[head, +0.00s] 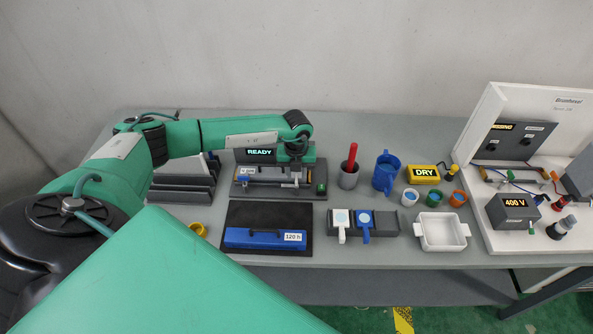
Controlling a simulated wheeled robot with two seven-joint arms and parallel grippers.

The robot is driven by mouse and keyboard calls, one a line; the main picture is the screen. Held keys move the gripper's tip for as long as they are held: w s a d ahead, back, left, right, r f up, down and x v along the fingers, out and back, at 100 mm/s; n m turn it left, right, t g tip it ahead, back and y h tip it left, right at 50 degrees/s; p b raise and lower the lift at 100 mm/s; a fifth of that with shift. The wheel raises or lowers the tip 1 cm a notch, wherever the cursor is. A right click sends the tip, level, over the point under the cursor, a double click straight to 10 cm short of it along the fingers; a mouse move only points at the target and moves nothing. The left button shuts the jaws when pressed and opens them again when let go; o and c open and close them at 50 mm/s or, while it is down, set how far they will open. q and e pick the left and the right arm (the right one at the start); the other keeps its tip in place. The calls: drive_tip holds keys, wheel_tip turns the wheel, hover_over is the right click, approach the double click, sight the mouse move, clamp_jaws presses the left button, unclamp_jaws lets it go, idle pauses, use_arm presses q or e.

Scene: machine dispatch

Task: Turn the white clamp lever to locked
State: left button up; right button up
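The white clamp lever (341,223) is on a dark block (390,224) at the front middle of the table, its handle pointing toward the front edge. A similar blue lever (365,224) sits just right of it, its handle also pointing to the front. My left gripper (293,176) is over the fixture with the READY display, behind and left of the white lever and apart from it. Its fingers are small and blend with the fixture, so I cannot tell whether they are open or shut. My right gripper is not in view.
The fixture's READY display (260,153) is lit. A blue box marked 120 h (262,238) lies on a dark mat left of the levers. A white tray (442,247) stands to the right.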

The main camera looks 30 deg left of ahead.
use_arm(q)
drive_tip(key=shift+f, duration=0.45)
drive_tip(key=shift+c, duration=0.2)
clamp_jaws()
drive_tip(key=shift+f, duration=0.1)
